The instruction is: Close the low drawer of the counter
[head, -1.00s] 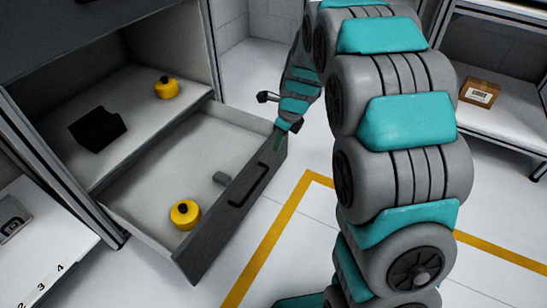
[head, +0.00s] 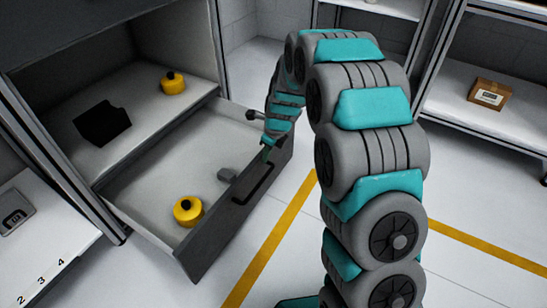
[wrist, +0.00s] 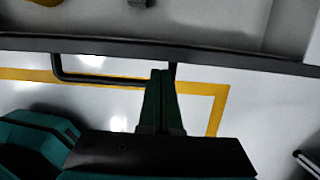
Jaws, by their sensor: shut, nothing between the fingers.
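The low drawer (head: 150,205) of the counter stands pulled out, with a pale inside and a dark grey front (head: 215,238). A dark bar handle (head: 254,183) is on the front; it also shows in the wrist view (wrist: 95,79). My gripper (head: 266,153) is shut and empty, at the top of the drawer front near the handle's far end.
Another yellow object (head: 173,82) and a black block (head: 102,125) sit on the shelf above. A shelf with a cardboard box (head: 489,94) stands right. Floor before the drawer is clear.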

